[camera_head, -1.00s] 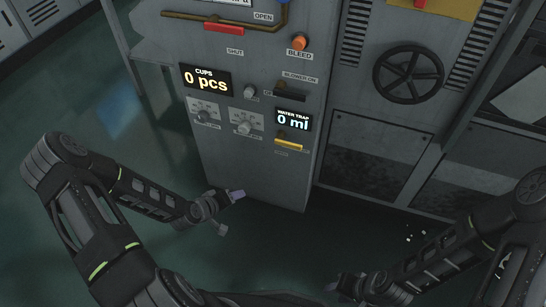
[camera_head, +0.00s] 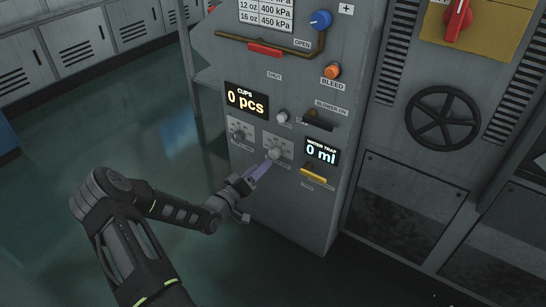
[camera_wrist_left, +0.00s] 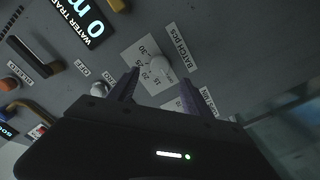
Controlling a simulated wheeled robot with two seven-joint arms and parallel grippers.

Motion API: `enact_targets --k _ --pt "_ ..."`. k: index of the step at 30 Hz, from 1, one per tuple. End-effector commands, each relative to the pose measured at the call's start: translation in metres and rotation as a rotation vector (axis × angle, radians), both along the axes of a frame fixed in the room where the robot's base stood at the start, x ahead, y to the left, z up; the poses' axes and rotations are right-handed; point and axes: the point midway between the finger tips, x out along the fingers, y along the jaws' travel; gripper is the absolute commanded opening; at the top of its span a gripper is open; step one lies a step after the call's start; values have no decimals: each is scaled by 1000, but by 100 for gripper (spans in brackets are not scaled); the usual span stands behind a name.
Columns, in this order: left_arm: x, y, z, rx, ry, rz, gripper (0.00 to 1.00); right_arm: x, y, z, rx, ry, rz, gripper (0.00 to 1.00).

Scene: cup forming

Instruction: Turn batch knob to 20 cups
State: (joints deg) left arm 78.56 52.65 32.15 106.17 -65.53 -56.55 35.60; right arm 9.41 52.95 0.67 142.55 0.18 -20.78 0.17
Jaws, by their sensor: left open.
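The batch knob (camera_head: 274,154) is a pale round knob on a light dial plate, low on the grey panel. In the left wrist view the batch knob (camera_wrist_left: 160,67) has the numbers 15, 20, 25 and 30 and a "BATCH pcs" label (camera_wrist_left: 180,45) beside it. I cannot tell where it points. My left gripper (camera_head: 261,169) is open, its purple fingers reaching up toward the knob. In the left wrist view the gripper's fingers (camera_wrist_left: 160,84) are spread on either side of the knob, just short of it or around it. The cups display (camera_head: 246,101) reads 0 pcs.
A second dial knob (camera_head: 238,134) sits left of the batch knob. The water trap display (camera_head: 320,152), reading 0 ml, and a yellow lever (camera_head: 313,175) are at its right. A small grey knob (camera_head: 283,116) is above. A black handwheel (camera_head: 443,118) stands farther right.

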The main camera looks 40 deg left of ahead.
Motion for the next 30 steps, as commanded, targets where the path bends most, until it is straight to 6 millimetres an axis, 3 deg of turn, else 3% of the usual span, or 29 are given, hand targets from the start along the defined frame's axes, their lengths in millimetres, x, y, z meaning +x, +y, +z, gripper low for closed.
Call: enact_targets --k 5,18,28,30 --pt "14 0 -2 2 -1 -1 58 1 -1 -5 -1 -1 -2 36" --pt "73 1 -2 1 0 0 58 5 -5 -20 -7 -8 -12 36" --pt "77 1 0 0 1 0 58 5 -5 -20 -8 -9 -13 36" --pt "77 1 0 0 1 0 52 5 -5 -20 -8 -9 -13 36"
